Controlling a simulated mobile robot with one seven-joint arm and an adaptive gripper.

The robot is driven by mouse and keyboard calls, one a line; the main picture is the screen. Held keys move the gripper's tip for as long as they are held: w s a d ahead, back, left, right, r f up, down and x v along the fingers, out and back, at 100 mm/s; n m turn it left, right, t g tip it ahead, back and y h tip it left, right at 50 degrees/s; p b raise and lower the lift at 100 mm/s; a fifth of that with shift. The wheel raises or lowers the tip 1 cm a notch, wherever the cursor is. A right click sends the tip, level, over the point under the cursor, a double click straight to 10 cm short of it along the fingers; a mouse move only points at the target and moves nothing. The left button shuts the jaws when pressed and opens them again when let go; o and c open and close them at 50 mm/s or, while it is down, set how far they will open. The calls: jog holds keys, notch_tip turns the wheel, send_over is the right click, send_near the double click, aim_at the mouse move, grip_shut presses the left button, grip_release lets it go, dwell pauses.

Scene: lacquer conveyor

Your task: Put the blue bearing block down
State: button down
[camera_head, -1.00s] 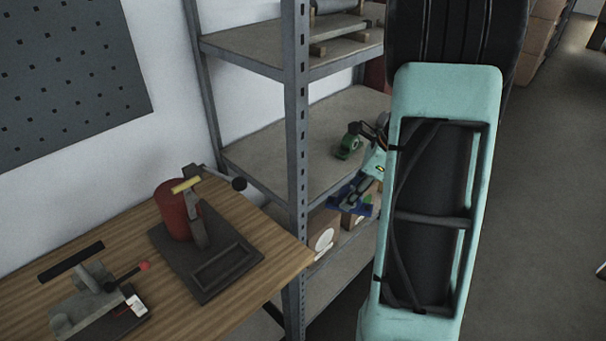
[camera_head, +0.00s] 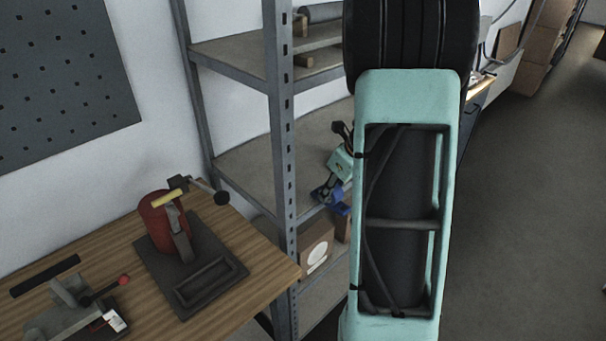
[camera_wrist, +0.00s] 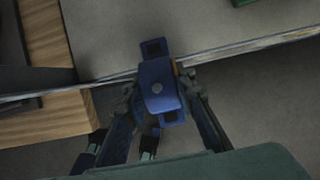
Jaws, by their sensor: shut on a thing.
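The blue bearing block (camera_wrist: 158,92) is gripped between the two fingers of my gripper (camera_wrist: 157,84) in the wrist view. Its two flat ends stick out past the fingers, and one overlaps the front edge of a shelf board (camera_wrist: 110,40). I cannot tell its height above the board. In the head view my gripper (camera_head: 326,188) is at the front of the middle shelf (camera_head: 262,165), right of the grey post. A small part of the blue block (camera_head: 341,208) shows there; my arm hides the area to the right.
The grey rack post (camera_head: 282,150) stands left of my gripper. A wooden bench (camera_head: 110,262) with a red press (camera_head: 157,220) is at left. A carton (camera_head: 314,254) sits on the shelf below.

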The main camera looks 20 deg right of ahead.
jog(key=w+a, duration=0.1)
jog(key=w, duration=0.2)
jog(key=w+a+p, duration=0.1)
jog(key=w, duration=0.2)
jog(key=w+a+p, duration=0.1)
jog(key=w, duration=0.3)
jog(key=shift+a, duration=0.25)
jog(key=shift+s+f, duration=0.15)
jog(key=shift+f, duration=0.1)
jog(key=shift+f, duration=0.1)
jog(key=c, duration=1.6)
grip_release()
jog(key=shift+f, duration=0.1)
jog(key=v, duration=0.7)
jog(key=shift+r, duration=0.4)
jog(key=shift+s, duration=0.1)
